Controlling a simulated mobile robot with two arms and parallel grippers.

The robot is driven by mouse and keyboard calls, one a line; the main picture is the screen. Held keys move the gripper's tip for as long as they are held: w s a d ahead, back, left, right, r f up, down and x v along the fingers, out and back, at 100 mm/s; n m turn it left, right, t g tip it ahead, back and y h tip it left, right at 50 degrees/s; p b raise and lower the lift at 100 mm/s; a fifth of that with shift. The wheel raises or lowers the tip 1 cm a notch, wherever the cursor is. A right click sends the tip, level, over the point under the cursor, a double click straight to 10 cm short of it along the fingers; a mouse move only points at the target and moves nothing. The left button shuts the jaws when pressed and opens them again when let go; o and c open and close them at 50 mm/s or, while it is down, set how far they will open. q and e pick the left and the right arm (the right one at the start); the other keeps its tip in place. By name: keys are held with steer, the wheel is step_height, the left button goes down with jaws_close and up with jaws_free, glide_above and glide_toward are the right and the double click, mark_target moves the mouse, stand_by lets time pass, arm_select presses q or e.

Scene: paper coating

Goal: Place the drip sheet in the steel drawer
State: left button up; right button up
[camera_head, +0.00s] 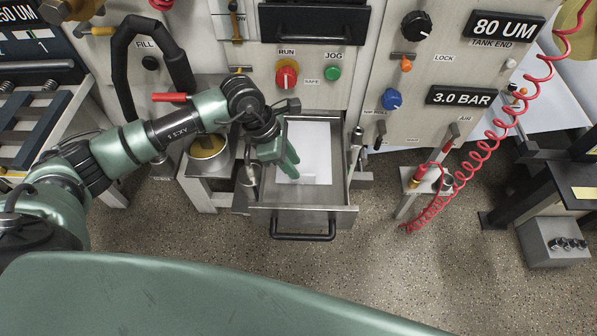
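The steel drawer (340,200) is pulled out below the machine panel, with its black handle (303,236) towards me. A white drip sheet (316,145) lies flat inside it, covering much of the drawer floor. My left gripper (293,170) reaches in from the left with its green fingers pointing down over the sheet's left part. The fingers hide some of the sheet. I cannot tell whether they are parted, or whether they touch the sheet. My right gripper is not in view.
The panel above carries a red RUN knob (288,75) and a green JOG button (332,74). A can (207,147) stands on a small stand left of the drawer. A coiled red hose (483,148) hangs at right. The speckled floor before the drawer is clear.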

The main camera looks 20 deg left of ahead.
arm_select(q)
steer(key=v, duration=0.6)
steer(key=shift+r+b, duration=0.35)
steer(key=shift+r, duration=0.05)
steer(key=shift+s+a, duration=0.1)
steer(key=shift+a, duration=0.05)
